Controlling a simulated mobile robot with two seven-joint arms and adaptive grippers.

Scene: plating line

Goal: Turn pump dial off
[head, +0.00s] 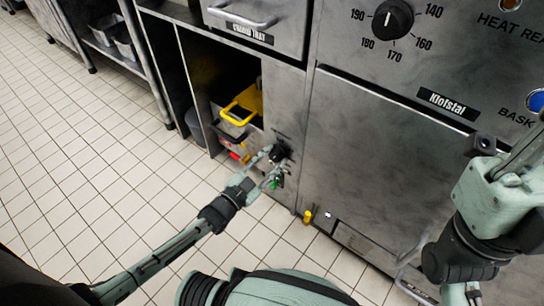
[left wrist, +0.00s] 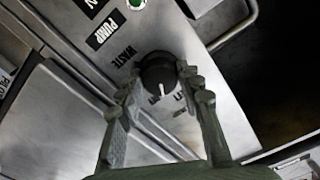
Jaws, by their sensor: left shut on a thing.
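The pump dial (left wrist: 158,70) is a round black knob on a grey metal panel, beside labels that read PUMP and WASTE. Its white mark points to the bottom of the left wrist view. In the head view the dial (head: 281,149) shows as a dark knob on the low front panel, partly hidden by my gripper. My left gripper (head: 271,160) is shut on the dial, with one finger on each side in the left wrist view (left wrist: 162,92). My right arm shows at the right of the head view, but its gripper is not visible.
A fryer front (head: 385,150) with a large temperature dial (head: 393,19) rises to the right. An open cabinet left of the pump dial holds a container with a yellow handle (head: 240,110). A small yellow part (head: 307,217) is near the floor. The tiled floor (head: 90,150) at left is clear.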

